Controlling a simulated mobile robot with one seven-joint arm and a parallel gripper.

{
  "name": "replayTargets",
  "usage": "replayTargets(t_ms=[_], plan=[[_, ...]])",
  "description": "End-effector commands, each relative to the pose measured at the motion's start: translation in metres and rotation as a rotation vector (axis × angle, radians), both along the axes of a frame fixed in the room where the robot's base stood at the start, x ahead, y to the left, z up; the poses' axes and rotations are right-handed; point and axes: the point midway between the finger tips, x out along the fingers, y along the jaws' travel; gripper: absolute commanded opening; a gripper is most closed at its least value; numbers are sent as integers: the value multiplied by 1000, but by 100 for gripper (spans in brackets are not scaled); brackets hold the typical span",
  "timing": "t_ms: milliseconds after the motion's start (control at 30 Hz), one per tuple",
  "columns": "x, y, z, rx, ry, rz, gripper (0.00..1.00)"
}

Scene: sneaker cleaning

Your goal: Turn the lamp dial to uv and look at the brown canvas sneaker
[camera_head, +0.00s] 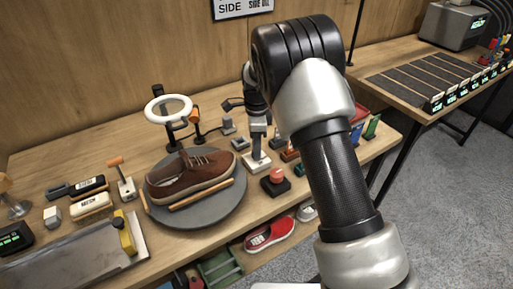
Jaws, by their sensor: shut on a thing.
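The brown canvas sneaker (190,176) sits on a round grey turntable (225,211), toe to the left, with a wooden bar along its near side. A white ring lamp (168,109) stands behind and above it on a dark stand. My gripper (258,137) points down to the right of the turntable, shut on a small part above a white base (256,163). The fingers are small here, and the part between them is mostly hidden. I cannot read any dial marking or tell which setting it has.
A red button (276,175) stands close to the right of the turntable. Brushes, blocks and a metal tray (75,262) fill the bench's left side. A red shoe (269,234) lies below the bench edge. My arm hides part of the bench's right side.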

Motion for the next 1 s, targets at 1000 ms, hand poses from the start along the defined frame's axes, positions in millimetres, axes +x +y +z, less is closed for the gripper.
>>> replayTargets(t_ms=[1000], plan=[[1,0,1,0,-1,687,2]])
